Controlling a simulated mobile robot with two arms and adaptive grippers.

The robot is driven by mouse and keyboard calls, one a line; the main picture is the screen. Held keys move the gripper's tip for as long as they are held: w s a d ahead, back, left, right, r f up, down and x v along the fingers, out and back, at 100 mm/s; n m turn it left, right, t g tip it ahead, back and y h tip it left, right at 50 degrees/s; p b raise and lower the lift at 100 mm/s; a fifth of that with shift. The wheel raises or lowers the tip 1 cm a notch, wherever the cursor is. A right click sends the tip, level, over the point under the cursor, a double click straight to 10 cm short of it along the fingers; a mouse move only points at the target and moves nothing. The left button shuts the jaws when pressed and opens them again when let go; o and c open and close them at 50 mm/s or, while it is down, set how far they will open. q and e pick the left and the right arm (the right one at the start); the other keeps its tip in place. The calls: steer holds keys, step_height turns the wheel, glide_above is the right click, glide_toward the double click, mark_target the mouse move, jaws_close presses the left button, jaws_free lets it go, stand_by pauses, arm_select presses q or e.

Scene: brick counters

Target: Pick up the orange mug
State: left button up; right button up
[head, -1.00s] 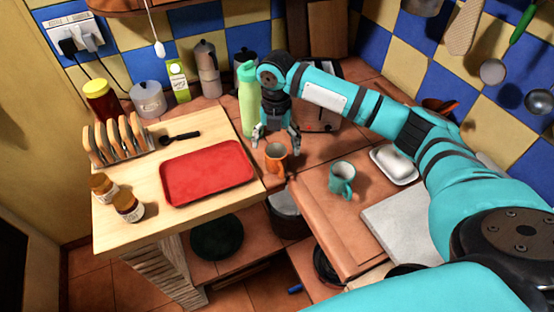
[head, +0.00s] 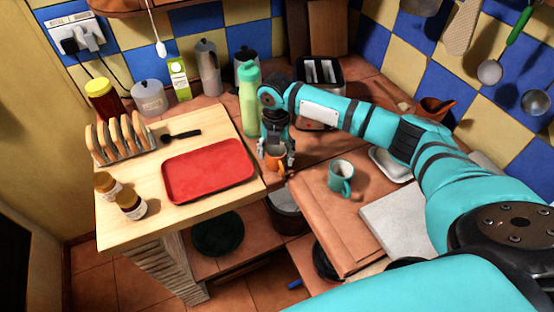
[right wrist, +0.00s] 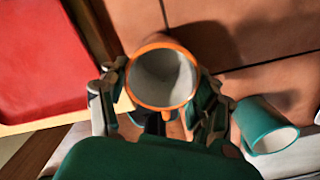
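The orange mug (head: 275,163) stands on the tiled counter, just right of the wooden board. My right gripper (head: 278,154) is over it from above, with a finger on each side. In the right wrist view the mug (right wrist: 163,76) shows its orange rim and pale, empty inside, between the two open fingers (right wrist: 159,92). The fingers are close to its sides; I cannot tell whether they touch it. The mug's handle points toward my palm in that view. My left gripper is not in view.
A teal mug (head: 341,176) stands to the right on the counter. A green bottle (head: 250,105) is close behind-left of my gripper. A red tray (head: 208,170) lies on the wooden board (head: 150,228). A toaster (head: 321,72) stands behind my right arm.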

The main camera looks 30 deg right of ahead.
steer(key=c, duration=0.6)
steer(key=shift+r, duration=0.1)
